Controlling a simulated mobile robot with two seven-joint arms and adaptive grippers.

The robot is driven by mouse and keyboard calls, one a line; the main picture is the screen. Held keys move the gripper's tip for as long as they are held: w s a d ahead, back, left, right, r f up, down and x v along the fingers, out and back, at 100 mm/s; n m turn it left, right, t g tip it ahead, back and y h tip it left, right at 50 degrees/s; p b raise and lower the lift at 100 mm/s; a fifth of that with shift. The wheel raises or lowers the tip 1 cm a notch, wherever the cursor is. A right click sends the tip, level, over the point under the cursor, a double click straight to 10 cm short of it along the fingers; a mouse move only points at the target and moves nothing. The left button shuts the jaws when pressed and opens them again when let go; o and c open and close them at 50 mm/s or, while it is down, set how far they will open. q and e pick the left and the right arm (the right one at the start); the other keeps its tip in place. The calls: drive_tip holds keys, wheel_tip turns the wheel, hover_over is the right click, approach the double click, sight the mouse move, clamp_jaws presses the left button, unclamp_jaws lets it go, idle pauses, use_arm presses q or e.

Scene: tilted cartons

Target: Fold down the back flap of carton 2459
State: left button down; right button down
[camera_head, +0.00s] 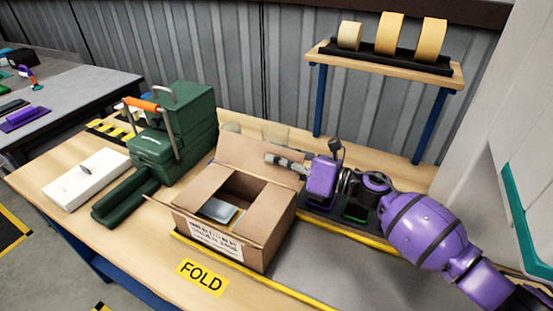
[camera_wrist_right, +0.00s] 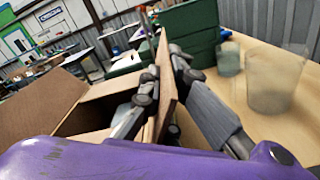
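The brown carton (camera_head: 268,238) stands open on the wooden table, with a printed label on its front that is too small to read surely. Its back flap (camera_head: 240,152) stands up, leaning a little. My right gripper (camera_head: 288,163) is at the right end of the back flap. In the right wrist view its fingers (camera_wrist_right: 165,72) lie on both sides of the flap (camera_wrist_right: 168,92) and appear to pinch it. My left gripper is not in view.
Green toolboxes (camera_head: 170,146), a green tray (camera_head: 125,203) and a white box (camera_head: 86,178) stand left of the carton. Clear jars (camera_wrist_right: 275,82) stand behind the flap. A shelf with tape rolls (camera_head: 390,34) is at the back right. Table space before the carton is clear.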

sight(271, 181)
drive_tip(key=shift+s, duration=0.1)
drive_tip(key=shift+s+a+r+n+b, duration=0.15)
drive_tip(key=shift+n+b, duration=0.1)
drive_tip(key=shift+n, duration=0.2)
drive_tip(key=shift+s+f+n+b, duration=0.15)
drive_tip(key=shift+n+b, duration=0.1)
drive_tip(key=shift+n, duration=0.15)
drive_tip(key=shift+s+a+r+n+b, duration=0.15)
drive_tip(key=shift+n+b, duration=0.1)
drive_tip(key=shift+n, duration=0.2)
drive_tip(key=n+b, duration=0.1)
drive_tip(key=s+n, duration=0.1)
drive_tip(key=n, duration=0.1)
drive_tip(key=shift+s+a+r+b, duration=0.15)
drive_tip(key=shift+s+a+b, duration=0.05)
drive_tip(key=shift+b, duration=0.2)
drive_tip(key=shift+s+a+r+n+b, duration=0.1)
drive_tip(key=shift+s+n+b, duration=0.2)
drive_tip(key=shift+n, duration=0.4)
